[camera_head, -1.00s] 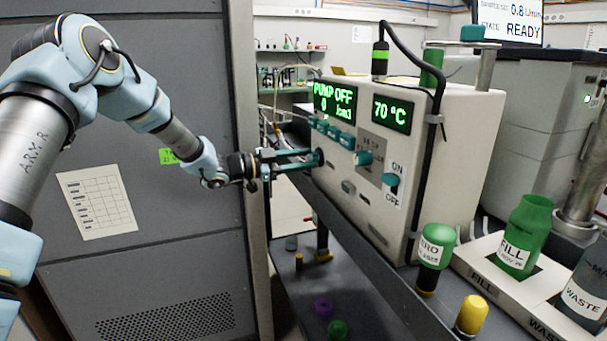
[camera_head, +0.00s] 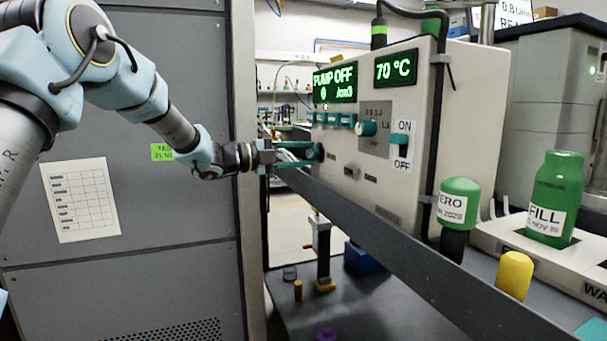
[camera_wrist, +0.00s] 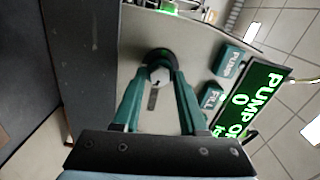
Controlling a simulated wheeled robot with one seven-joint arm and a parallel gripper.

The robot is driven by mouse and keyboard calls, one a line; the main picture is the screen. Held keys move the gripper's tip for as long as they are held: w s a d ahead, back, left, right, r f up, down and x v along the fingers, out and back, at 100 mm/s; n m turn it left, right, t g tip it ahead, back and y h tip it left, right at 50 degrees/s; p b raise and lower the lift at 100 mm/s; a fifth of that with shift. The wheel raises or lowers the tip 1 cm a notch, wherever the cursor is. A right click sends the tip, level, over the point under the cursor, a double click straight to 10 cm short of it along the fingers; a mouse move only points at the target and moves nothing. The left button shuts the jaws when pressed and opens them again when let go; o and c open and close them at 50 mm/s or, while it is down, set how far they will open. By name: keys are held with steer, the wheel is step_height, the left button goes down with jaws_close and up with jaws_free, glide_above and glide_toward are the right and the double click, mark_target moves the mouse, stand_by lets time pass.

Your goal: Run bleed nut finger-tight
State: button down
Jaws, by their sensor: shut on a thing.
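The bleed nut (camera_head: 319,152) is a small dark round knob on the left end of the cream instrument's front panel (camera_head: 350,210). My gripper (camera_head: 312,154) reaches it from the left, its teal fingers shut on the nut. In the wrist view, the fingers (camera_wrist: 160,76) lie on either side of the nut (camera_wrist: 158,58), which has a dark round rim and a pale centre. The fingertips partly cover its sides. How far the nut is threaded in cannot be told.
Above the nut are teal buttons (camera_head: 334,119) and the display reading PUMP OFF (camera_head: 335,88). A selector knob (camera_head: 366,128) and an ON/OFF switch (camera_head: 403,139) sit to the right. A grey cabinet (camera_head: 180,60) is behind my arm.

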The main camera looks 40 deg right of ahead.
steer(key=m+b, duration=0.4)
steer(key=b, duration=0.2)
steer(key=f+m+b, duration=0.1)
steer(key=m+b, duration=0.3)
steer(key=b, duration=0.2)
steer(key=shift+w+a+f, duration=0.1)
steer(key=shift+w+a, duration=0.05)
steer(key=shift+w, duration=0.05)
steer(key=shift+w+r+m+b, duration=0.1)
steer(key=shift+r+m+b, duration=0.1)
steer(key=shift+m+b, duration=1.65)
steer(key=shift+r+m+b, duration=0.15)
steer(key=shift+m+b, duration=1.4)
steer(key=shift+b, duration=0.55)
steer(key=shift+r, duration=0.1)
steer(key=c, duration=0.8)
jaws_free()
steer(key=o, duration=0.4)
steer(key=shift+c, duration=0.2)
